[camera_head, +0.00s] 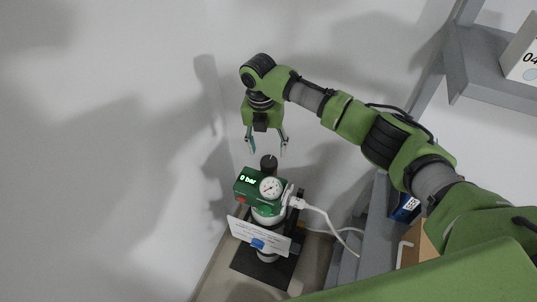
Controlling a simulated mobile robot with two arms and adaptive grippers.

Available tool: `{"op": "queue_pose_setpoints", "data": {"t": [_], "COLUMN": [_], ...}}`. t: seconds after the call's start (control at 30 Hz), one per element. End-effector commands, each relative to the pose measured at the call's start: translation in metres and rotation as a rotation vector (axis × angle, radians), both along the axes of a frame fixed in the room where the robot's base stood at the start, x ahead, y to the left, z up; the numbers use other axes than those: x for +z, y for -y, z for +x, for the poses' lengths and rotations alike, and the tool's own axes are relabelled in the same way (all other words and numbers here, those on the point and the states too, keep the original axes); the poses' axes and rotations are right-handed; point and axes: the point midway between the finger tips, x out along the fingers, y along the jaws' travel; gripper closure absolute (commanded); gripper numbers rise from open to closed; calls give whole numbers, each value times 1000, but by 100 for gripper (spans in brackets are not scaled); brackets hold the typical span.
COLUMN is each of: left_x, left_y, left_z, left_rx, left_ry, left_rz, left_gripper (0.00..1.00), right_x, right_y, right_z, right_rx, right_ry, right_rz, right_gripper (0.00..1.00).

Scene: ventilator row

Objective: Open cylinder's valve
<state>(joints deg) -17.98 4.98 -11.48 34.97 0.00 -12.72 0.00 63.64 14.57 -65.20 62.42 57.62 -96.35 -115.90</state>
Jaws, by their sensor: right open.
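The cylinder (265,215) stands on a black base plate (262,268) at the lower middle. Its green head unit (247,187) shows "0 bar" on a display and carries a round white gauge (270,188). A dark knob (268,162), likely the valve, sits on top of the head. My right gripper (266,148) points down just above the knob, with its two fingers spread and nothing between them. I cannot tell whether a finger touches the knob. My left gripper is not in view.
A white hose (325,216) runs from the head to the right. A white card (258,237) hangs on the cylinder's front. A grey shelf frame (487,65) stands on the right, with a blue item (404,209) low down. The pale wall is clear on the left.

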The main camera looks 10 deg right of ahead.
Motion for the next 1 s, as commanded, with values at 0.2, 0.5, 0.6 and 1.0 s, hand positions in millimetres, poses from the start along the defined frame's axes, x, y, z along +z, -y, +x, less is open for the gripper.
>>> {"op": "queue_pose_setpoints", "data": {"t": [0.2,0.5,0.6,1.0], "left_x": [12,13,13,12], "left_y": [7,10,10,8], "left_z": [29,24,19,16], "left_rx": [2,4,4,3], "left_ry": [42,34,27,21], "left_rz": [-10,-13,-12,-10], "left_gripper": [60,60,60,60], "right_x": [-36,-53,-53,-53], "right_y": [1,3,3,3], "right_z": [-2,-1,-1,-2], "right_rx": [0,0,0,-1], "right_ry": [-2,0,1,0], "right_rz": [1,1,1,1], "right_gripper": [46,46,46,84]}}
